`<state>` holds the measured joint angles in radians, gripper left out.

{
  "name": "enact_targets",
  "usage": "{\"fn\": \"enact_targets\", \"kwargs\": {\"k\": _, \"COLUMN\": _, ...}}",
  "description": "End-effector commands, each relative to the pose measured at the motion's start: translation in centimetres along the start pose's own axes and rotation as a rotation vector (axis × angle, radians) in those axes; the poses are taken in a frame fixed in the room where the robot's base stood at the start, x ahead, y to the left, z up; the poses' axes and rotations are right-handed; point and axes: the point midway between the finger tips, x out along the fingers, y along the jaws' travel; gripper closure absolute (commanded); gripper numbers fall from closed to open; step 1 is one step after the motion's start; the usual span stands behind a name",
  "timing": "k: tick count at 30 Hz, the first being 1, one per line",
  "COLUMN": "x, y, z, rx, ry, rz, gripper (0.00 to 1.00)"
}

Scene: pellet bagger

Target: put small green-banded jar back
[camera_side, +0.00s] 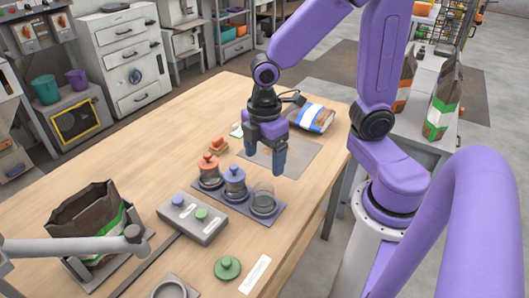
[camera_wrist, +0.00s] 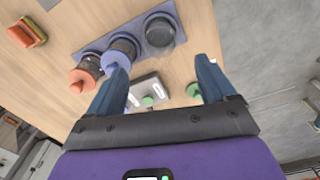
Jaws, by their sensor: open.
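A lidless clear jar (camera_side: 263,200) stands upright at the right end of a dark tray (camera_side: 277,211); it also shows in the wrist view (camera_wrist: 160,30). I cannot make out a green band on it. A green knobbed lid (camera_side: 228,268) lies apart on the table, also in the wrist view (camera_wrist: 193,90). A red-lidded jar (camera_side: 209,172) and a blue-lidded jar (camera_side: 234,183) stand in the same tray. My gripper (camera_side: 265,157) is open and empty, pointing down above the table behind the tray. Its two blue fingers (camera_wrist: 160,75) are wide apart in the wrist view.
A grey box (camera_side: 194,217) with blue and green buttons sits in front of the tray. A brown bag (camera_side: 85,213) stands in a holder at left, with a grey bar before it. A pouch (camera_side: 312,117) lies beyond the grey mat (camera_side: 292,156). A grey ring (camera_side: 170,290) is in front.

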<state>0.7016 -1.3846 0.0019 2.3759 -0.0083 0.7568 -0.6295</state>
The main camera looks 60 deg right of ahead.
Motion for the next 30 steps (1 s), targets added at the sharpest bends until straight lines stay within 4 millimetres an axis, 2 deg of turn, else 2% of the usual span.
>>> {"fn": "enact_targets", "kwargs": {"k": 5, "x": -0.8, "y": -1.1, "z": 0.1, "rx": 0.015, "ry": 0.004, "rz": 0.002, "gripper": 0.16}}
{"fn": "enact_targets", "kwargs": {"k": 15, "x": -3.0, "y": -8.8, "z": 2.2, "rx": 0.153, "ry": 0.024, "rz": -0.001, "gripper": 0.16}}
{"fn": "enact_targets", "kwargs": {"k": 18, "x": -3.3, "y": -10.3, "z": 3.0, "rx": 0.187, "ry": 0.026, "rz": -0.004, "gripper": 0.16}}
{"fn": "enact_targets", "kwargs": {"k": 23, "x": -3.5, "y": -11.4, "z": 3.6, "rx": 0.217, "ry": 0.027, "rz": -0.006, "gripper": 0.16}}
{"fn": "enact_targets", "kwargs": {"k": 30, "x": -3.5, "y": -11.5, "z": 3.7, "rx": 0.222, "ry": 0.026, "rz": -0.007, "gripper": 0.16}}
